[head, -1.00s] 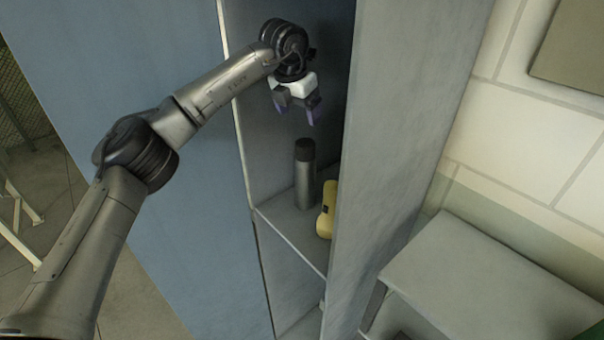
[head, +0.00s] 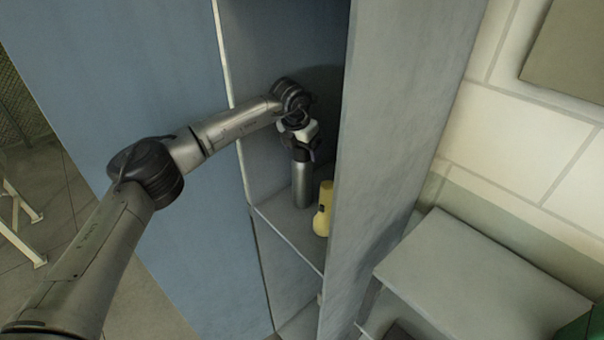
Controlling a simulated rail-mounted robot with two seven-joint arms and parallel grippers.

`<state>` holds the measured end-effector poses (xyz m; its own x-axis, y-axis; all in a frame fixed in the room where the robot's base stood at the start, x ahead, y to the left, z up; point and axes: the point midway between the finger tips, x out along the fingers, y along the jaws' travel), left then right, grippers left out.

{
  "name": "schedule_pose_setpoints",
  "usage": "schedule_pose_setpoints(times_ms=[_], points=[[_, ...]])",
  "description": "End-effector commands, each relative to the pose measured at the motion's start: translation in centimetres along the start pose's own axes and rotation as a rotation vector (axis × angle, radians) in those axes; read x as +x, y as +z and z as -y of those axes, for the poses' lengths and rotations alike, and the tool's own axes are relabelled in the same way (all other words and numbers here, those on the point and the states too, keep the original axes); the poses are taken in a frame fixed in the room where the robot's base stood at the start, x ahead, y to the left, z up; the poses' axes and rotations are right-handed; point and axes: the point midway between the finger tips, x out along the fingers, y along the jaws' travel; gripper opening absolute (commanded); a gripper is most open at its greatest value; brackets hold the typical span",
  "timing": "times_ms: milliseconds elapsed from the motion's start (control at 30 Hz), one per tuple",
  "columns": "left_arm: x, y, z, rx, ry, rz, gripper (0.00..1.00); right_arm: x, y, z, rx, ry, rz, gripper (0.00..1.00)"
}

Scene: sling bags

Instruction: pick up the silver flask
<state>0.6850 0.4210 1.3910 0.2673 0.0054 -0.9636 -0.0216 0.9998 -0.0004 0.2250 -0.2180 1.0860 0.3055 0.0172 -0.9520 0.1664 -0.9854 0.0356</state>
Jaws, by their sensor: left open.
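The silver flask (head: 302,186) stands upright on a shelf inside the tall blue-grey locker. Its dark cap end is largely hidden by my gripper. My left gripper (head: 301,153) is open at the flask's upper end, with its fingers pointing down around or just in front of the cap. I cannot tell whether the fingers touch it. My right gripper is not in view.
A yellow bottle-like object (head: 323,212) stands close to the right of the flask on the same shelf (head: 291,235). The locker's side wall (head: 385,150) rises just right of it. A low grey bench (head: 480,275) is outside to the right.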

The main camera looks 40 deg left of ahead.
Motion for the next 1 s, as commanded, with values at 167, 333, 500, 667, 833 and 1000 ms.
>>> schedule_pose_setpoints(times_ms=[167, 333, 500, 667, 833, 1000], points=[[1.1, -0.03, -0.02, 0.0, 0.001, 0.0, 0.85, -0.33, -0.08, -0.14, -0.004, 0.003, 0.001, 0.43], [1.22, -0.03, -0.01, 0.0, 0.0, 0.0, 0.85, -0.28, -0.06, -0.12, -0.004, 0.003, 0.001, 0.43], [1.2, -0.03, 0.0, 0.0, 0.0, 0.0, 0.76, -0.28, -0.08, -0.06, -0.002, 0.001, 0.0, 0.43], [1.19, -0.03, 0.01, 0.0, 0.0, 0.0, 0.6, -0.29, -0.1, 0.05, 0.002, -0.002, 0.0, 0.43], [1.18, -0.03, 0.01, 0.0, 0.0, 0.0, 0.44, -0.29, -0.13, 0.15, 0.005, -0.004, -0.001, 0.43], [1.17, -0.03, 0.01, 0.0, 0.0, 0.0, 0.28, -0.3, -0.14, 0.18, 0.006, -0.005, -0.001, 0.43]])
